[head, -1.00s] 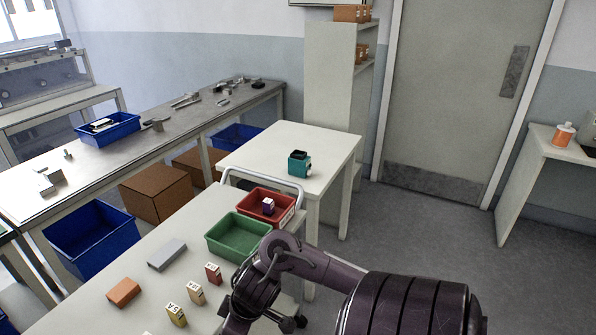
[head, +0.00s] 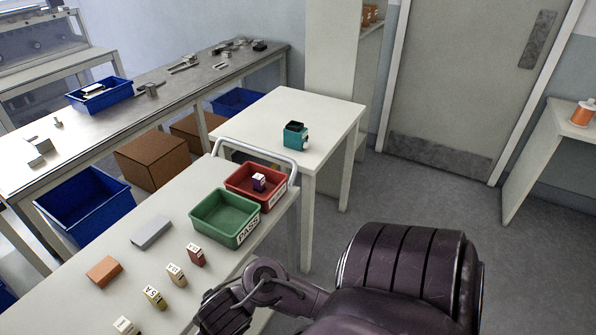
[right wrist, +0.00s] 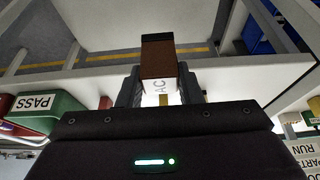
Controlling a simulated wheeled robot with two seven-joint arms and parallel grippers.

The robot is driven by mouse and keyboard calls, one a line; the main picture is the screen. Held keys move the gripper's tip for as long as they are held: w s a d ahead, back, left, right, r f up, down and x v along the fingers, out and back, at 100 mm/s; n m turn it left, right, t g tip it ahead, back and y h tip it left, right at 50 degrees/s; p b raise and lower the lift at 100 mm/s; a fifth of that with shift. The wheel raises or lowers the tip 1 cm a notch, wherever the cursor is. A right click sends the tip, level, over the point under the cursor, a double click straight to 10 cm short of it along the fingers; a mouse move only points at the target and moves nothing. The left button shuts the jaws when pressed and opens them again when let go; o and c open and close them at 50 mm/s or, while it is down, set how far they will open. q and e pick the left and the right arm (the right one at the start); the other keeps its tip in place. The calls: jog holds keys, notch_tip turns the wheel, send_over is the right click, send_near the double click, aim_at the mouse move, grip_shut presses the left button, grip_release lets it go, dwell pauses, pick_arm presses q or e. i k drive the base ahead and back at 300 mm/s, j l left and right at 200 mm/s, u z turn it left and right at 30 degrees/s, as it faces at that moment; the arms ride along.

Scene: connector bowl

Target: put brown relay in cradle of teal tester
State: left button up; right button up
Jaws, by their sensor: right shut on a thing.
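The brown relay (right wrist: 158,60), with a white label, is held between the fingers of my right gripper (right wrist: 158,88) in the right wrist view. My right gripper is shut on it. In the head view my right arm reaches in from the bottom right, its dark wrist at the lower edge, and the relay cannot be made out there. The teal tester (head: 294,136) stands upright on the white table beyond the bins, with a dark opening on top. The gripper is well apart from it, on the near side. My left gripper is not in view.
On the near bench, a green PASS bin (head: 222,220) and a red bin (head: 240,186) holding a purple relay (head: 259,182) stand before a grey rail (head: 262,143). Several small relays and a grey block (head: 151,232) lie nearer. The white table (head: 262,122) is clear around the tester.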

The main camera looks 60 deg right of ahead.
aim_at(294, 129)
jog(key=l, duration=0.65)
jog(key=k+l+u, duration=0.15)
jog(key=l, duration=1.1)
jog(key=k+l+u, duration=0.1)
jog(key=l, duration=0.55)
jog(key=k+l+u, duration=0.1)
jog(key=l, duration=0.5)
jog(key=k+l, duration=0.15)
jog(key=l, duration=0.5)
jog(key=k+l+u, duration=0.1)
jog(key=l, duration=0.5)
jog(key=k+l+u, duration=0.1)
jog(key=l, duration=0.5)
